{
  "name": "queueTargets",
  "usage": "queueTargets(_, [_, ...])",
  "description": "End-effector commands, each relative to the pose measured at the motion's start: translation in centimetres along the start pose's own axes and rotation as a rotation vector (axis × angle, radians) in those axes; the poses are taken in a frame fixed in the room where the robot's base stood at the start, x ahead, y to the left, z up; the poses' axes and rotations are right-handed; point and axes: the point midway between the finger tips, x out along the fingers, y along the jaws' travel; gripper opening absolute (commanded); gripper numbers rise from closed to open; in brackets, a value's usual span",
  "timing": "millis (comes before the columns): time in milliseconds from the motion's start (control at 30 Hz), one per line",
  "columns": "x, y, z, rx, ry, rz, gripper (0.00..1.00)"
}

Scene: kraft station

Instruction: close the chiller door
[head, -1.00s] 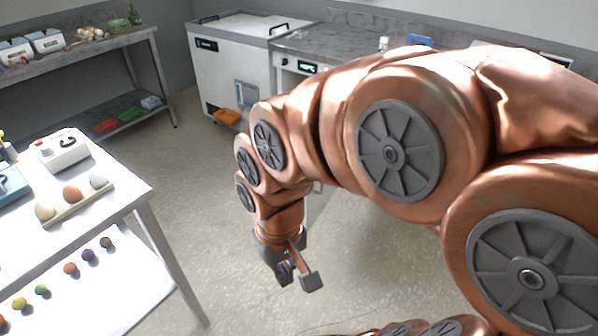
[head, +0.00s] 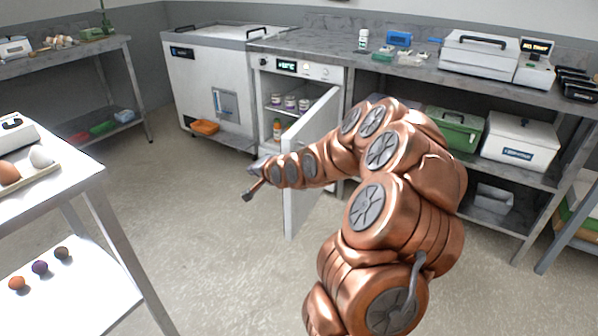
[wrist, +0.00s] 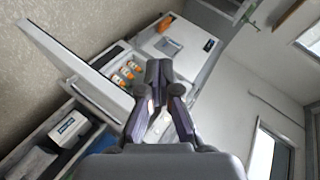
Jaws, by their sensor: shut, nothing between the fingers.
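The chiller (head: 300,68) is a white cabinet with a lit display, set under the counter. Its white door (head: 310,150) stands wide open, swung out into the room. Jars and a bottle show on the shelves inside. My gripper (head: 253,182) is shut and empty, out in front of the chiller and to the left of the door in the head view. My arm hides part of the door. In the wrist view, the fingers (wrist: 160,88) are together in the middle, and the open door (wrist: 65,50) is at the upper left beside the jars.
A chest freezer (head: 205,75) stands left of the chiller, with an orange tray (head: 205,127) at its foot. The counter (head: 410,72) with its lower shelf runs right. A white table (head: 75,185) is at left. Floor between table and chiller is clear.

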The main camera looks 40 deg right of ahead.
Motion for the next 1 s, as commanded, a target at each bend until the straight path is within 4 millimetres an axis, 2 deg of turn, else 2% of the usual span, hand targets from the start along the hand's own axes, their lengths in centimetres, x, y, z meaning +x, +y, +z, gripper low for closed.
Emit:
queueTargets(33, [1.6, 2.8, -1.3, 0.061, 0.042, -0.031, 0.0])
queueTargets(200, [3.8, 8.1, -6.9, 0.256, 0.193, -0.182, 0.0])
queueTargets(400, [3.8, 13.9, -12.0, 0.415, 0.33, -0.329, 0.0])
queueTargets(500, [3.3, 15.5, -13.5, 0.457, 0.37, -0.378, 0.0])
queueTargets(733, [3.3, 16.4, -14.7, 0.487, 0.396, -0.417, 0.0])
queueTargets(1000, [5.5, 15.7, -15.8, 0.484, 0.396, -0.414, 0.0])
